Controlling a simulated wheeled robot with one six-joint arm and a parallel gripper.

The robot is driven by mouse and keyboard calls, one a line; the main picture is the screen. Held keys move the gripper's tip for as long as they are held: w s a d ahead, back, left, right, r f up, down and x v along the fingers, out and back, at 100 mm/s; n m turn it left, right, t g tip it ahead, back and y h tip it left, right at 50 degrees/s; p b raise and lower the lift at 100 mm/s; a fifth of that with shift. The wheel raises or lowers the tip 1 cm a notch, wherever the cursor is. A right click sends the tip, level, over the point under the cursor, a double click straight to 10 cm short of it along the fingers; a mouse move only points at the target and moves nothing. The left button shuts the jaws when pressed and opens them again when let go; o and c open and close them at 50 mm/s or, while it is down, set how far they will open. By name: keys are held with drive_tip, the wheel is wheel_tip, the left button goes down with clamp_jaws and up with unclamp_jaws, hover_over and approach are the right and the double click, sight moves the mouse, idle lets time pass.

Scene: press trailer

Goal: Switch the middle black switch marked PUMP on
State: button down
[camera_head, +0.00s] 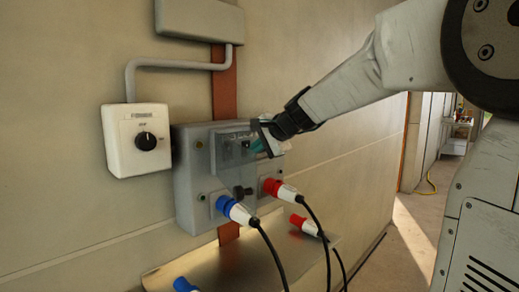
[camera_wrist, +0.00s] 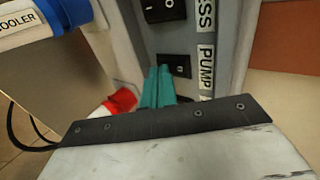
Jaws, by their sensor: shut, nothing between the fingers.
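The black rocker switch (camera_wrist: 179,65) beside the PUMP label (camera_wrist: 206,66) is in the middle of the wrist view, on a grey panel. My gripper's teal fingertips (camera_wrist: 158,82) are together just left of and below this switch, partly covering its left end; I cannot tell if they touch it. In the head view my gripper (camera_head: 259,145) is at the upper right front of the grey box (camera_head: 185,190) and hides the switches there. The rocker's on or off position is not clear.
Another black switch (camera_wrist: 164,9) sits beside a label ending in SS. A blue plug (camera_head: 234,210) and a red plug (camera_head: 281,190) with black cables are on the box's lower front. A white control box (camera_head: 136,140) with a knob is on the wall at left.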

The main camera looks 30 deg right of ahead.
drive_tip(key=shift+w, duration=0.15)
idle(0.3)
drive_tip(key=shift+r, duration=0.85)
